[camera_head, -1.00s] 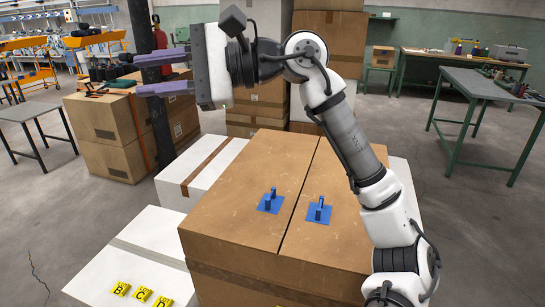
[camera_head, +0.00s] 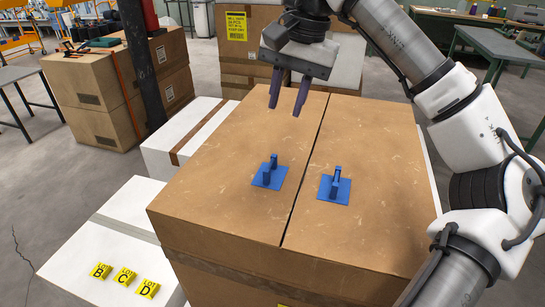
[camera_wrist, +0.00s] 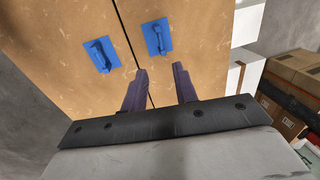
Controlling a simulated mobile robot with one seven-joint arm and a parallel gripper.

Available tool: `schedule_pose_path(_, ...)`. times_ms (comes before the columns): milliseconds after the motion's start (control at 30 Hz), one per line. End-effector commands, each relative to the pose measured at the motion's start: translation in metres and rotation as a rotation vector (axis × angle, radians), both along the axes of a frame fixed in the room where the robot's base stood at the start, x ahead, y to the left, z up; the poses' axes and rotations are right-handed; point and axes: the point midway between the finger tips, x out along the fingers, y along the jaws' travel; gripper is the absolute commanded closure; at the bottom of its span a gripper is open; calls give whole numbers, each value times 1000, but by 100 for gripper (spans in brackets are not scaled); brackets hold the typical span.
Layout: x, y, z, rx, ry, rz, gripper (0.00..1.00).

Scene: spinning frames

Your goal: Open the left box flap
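A large brown cardboard box has a closed top with a seam between two flaps. The left flap (camera_head: 225,145) carries a blue handle on a square plate (camera_head: 270,172); this handle is the right one in the wrist view (camera_wrist: 158,37). The right flap (camera_head: 365,150) has a similar blue handle (camera_head: 334,186), which is the left one in the wrist view (camera_wrist: 101,55). My gripper (camera_head: 285,110) points down above the far part of the left flap, beyond its handle. Its purple fingers are apart with nothing between them, and it also shows in the wrist view (camera_wrist: 160,69).
White boxes stand left of the brown box, one with a brown tape strip (camera_head: 190,130) and a lower one with yellow B, C, D labels (camera_head: 125,277). Brown cartons (camera_head: 110,100) and a dark post (camera_head: 140,65) stand behind at left. More cartons (camera_head: 240,55) stand behind the box.

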Motion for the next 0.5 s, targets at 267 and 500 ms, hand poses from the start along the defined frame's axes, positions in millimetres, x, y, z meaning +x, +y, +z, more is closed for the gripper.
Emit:
schedule_pose_path(267, 2, 10, -51, 1, 3, 3, 71)
schedule_pose_path(500, 5, 19, -97, 2, 1, 1, 71)
